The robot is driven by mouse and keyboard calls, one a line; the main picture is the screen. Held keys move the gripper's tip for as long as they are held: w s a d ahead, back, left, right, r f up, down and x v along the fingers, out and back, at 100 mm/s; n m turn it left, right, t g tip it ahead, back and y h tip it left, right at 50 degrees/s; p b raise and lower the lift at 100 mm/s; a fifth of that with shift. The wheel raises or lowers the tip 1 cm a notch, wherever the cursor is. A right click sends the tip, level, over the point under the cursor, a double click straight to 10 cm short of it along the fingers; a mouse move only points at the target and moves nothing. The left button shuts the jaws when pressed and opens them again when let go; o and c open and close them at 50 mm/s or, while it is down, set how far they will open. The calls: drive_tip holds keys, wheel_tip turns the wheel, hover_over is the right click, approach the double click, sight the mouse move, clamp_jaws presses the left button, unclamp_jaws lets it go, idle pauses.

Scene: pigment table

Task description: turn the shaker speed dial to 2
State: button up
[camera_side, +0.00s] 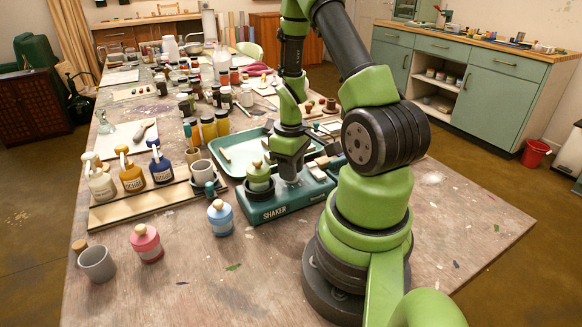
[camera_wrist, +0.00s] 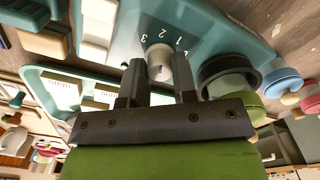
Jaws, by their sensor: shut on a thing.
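The green shaker (camera_side: 290,206), lettered SHAKER on its front, stands on the table and carries a green jar (camera_side: 258,178) in its dark round holder. In the wrist view the pale dial (camera_wrist: 158,56) stands on the shaker's top (camera_wrist: 205,28), with the numbers 1, 2 and 3 printed beside it. My gripper (camera_wrist: 159,76) is shut on the dial, one dark finger on each side. In the side view my gripper (camera_side: 289,176) reaches down onto the shaker's top and hides the dial. I cannot tell which number the dial points to.
A teal tray (camera_side: 228,166) lies just behind the shaker. A blue jar (camera_side: 220,218) and a pink jar (camera_side: 146,243) stand to its left, with a grey cup (camera_side: 97,264) beyond. Pump bottles (camera_side: 131,174) stand on a wooden board. The front of the table is mostly clear.

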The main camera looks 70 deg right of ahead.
drive_tip(key=shift+s, duration=0.1)
drive_tip(key=o, duration=0.9)
drive_tip(key=shift+o, duration=0.2)
wheel_tip(320, 180, up, 10)
drive_tip(key=w+a+r+m+t, duration=0.1)
drive_tip(key=w+a+r+t, duration=0.3)
drive_tip(key=a+r, duration=0.65)
drive_tip(key=s+a+r+t+y, duration=0.1)
drive_tip(key=s+a+r, duration=0.1)
drive_tip(key=a, duration=0.3)
drive_tip(key=s+a+r+m+t+y, duration=0.1)
drive_tip(key=s+a+r+t, duration=0.1)
drive_tip(key=a, duration=0.4)
drive_tip(key=shift+s+r, duration=0.6)
drive_tip(key=shift+s, duration=0.4)
